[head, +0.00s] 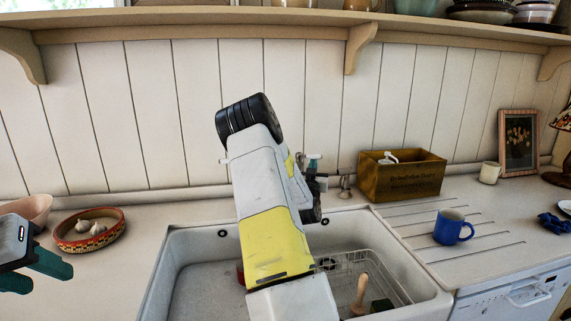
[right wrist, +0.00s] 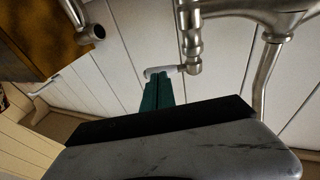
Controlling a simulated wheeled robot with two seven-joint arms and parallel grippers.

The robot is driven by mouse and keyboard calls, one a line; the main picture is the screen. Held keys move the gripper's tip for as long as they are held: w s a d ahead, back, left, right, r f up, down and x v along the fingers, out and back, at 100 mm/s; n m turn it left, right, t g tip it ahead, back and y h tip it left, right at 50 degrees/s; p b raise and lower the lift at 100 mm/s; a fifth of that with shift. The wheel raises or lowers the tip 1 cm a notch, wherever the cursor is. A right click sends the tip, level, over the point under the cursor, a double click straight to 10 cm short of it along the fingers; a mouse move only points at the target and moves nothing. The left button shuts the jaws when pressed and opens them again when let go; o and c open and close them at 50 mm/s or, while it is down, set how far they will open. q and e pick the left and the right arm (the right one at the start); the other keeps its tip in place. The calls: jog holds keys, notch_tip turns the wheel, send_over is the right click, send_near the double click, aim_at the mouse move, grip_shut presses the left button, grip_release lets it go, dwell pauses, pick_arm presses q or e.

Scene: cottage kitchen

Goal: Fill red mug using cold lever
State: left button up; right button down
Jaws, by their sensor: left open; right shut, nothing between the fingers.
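A small part of a red mug (head: 240,273) shows inside the white sink (head: 190,285); my right arm hides the rest. The metal tap (right wrist: 270,8) fills the top right of the right wrist view. A pale lever (right wrist: 166,70) sticks out sideways from its metal valve (right wrist: 191,40). My right gripper (right wrist: 158,80) is shut and empty, its green fingertips right at this lever; I cannot tell if they touch. In the head view my right arm mostly covers the tap. My left gripper (head: 36,274) is open and empty at the left edge, over the counter.
A wire rack (head: 345,268) with a wooden-handled brush (head: 360,292) is in the sink. A blue mug (head: 452,227) stands on the drainboard. A wooden box (head: 402,174) stands behind it. A patterned bowl (head: 70,243) with garlic sits on the left counter.

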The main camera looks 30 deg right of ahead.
jog(key=shift+x, duration=0.9)
jog(key=shift+d, duration=0.1)
jog(key=shift+w+d+r, duration=0.1)
jog(key=shift+w+d, duration=0.4)
jog(key=shift+d, duration=0.4)
